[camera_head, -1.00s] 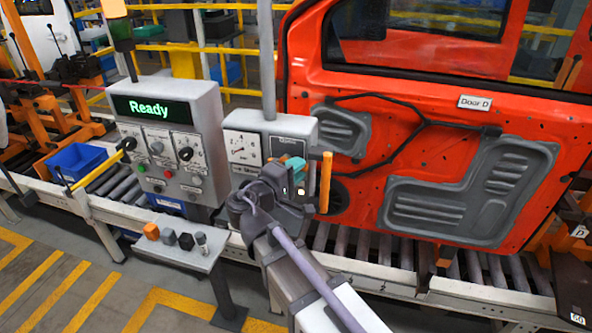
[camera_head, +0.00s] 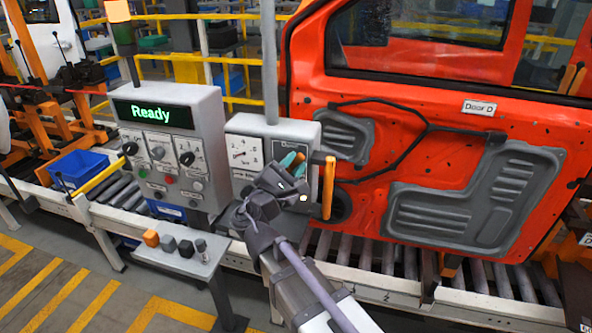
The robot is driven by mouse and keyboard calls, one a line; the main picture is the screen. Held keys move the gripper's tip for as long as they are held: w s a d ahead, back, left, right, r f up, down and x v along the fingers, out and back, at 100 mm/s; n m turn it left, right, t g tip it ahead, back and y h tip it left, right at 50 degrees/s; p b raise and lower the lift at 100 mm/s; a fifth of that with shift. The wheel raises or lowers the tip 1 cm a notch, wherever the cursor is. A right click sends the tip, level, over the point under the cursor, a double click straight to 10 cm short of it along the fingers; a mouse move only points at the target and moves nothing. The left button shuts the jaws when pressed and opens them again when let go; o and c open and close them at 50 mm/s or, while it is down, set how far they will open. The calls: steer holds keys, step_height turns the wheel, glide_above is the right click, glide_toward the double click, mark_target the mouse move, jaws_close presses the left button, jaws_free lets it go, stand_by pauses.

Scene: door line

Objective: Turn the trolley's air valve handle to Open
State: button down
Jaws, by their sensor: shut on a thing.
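The air valve panel (camera_head: 284,143) is a dark plate on the right of a grey box (camera_head: 243,124); its small label is too small to read. My gripper (camera_head: 292,164) is at this panel, with its teal fingertips over the valve. It is shut on the valve handle (camera_head: 299,159), of which only a small orange-brown part shows beside the teal. The rest of the handle is hidden behind my gripper, so I cannot tell its exact angle.
An upright orange bar (camera_head: 328,187) stands close to the right of my gripper. The red door (camera_head: 440,150) is behind it.

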steer(key=n, duration=0.2)
steer(key=n+t+y, duration=0.1)
steer(key=n, duration=0.1)
steer(key=a+n+t+y, duration=0.1)
steer(key=n, duration=0.1)
steer(key=shift+w+r, duration=0.15)
steer(key=shift+r, duration=0.2)
steer(key=shift+w+a+r+n+t+y+b, duration=0.1)
steer(key=shift+a+n+t+y, duration=0.25)
steer(key=shift+n, duration=0.65)
steer(key=shift+a+f+n+t+y+b, duration=0.1)
steer(key=shift+n+t+y, duration=0.1)
steer(key=shift+n+y, duration=0.6)
steer(key=shift+w+a+r+n+t+y+b, duration=0.1)
steer(key=shift+a+n+t+y, duration=0.15)
steer(key=shift+n, duration=0.95)
steer(key=c, duration=1)
jaws_free()
steer(key=shift+o, duration=0.2)
steer(key=b+v, duration=0.4)
steer(key=v, duration=0.6)
steer(key=shift+s, duration=0.45)
